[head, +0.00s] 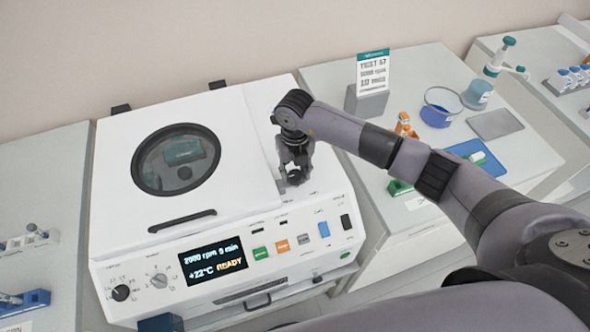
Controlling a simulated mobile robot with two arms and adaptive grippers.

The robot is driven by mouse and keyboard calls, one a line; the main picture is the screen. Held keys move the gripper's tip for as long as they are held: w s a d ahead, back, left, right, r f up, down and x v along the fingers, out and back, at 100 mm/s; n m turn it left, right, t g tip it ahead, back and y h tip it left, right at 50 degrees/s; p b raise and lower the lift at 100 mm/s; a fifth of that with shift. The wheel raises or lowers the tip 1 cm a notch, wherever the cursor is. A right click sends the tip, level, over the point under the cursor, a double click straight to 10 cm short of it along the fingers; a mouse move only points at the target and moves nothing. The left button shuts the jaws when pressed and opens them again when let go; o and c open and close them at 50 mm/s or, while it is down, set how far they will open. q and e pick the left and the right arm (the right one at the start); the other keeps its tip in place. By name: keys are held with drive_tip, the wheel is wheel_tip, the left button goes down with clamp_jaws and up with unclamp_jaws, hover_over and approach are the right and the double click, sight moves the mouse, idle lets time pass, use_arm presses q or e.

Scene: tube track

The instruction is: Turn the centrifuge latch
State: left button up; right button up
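The white centrifuge (130,228) stands in the middle of the head view, with its lid (235,130) down and a round dark window in the lid. The latch (294,181) is a small grey piece on the centrifuge top, just right of the lid edge. My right gripper (294,172) points down onto the latch, and its fingertips are at it. The gripper covers most of the latch, so its angle and the finger gap are hard to make out. My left gripper is not in view.
The display (213,262) reads 2000 rpm 5 min, +22°C and READY. Buttons and knobs line the front panel. The right bench holds a sign (373,72), a blue tray (462,150) and glassware. A tube rack (30,240) stands at left. My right arm crosses the right side.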

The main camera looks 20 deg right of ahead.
drive_tip(key=c, duration=0.6)
drive_tip(key=shift+f+n+b, duration=0.2)
drive_tip(key=shift+n+b, duration=0.4)
drive_tip(key=shift+b, duration=0.4)
drive_tip(key=n+b, duration=0.7)
drive_tip(key=b, duration=0.2)
drive_tip(key=n+b, duration=0.7)
drive_tip(key=b, duration=0.2)
drive_tip(key=shift+s+a, duration=0.1)
drive_tip(key=shift+a, duration=0.1)
drive_tip(key=shift+s+r+n+b, duration=0.1)
drive_tip(key=shift+r+n+b, duration=0.1)
drive_tip(key=shift+n+b, duration=1.2)
drive_tip(key=o, duration=1.1)
drive_tip(key=shift+o, duration=0.2)
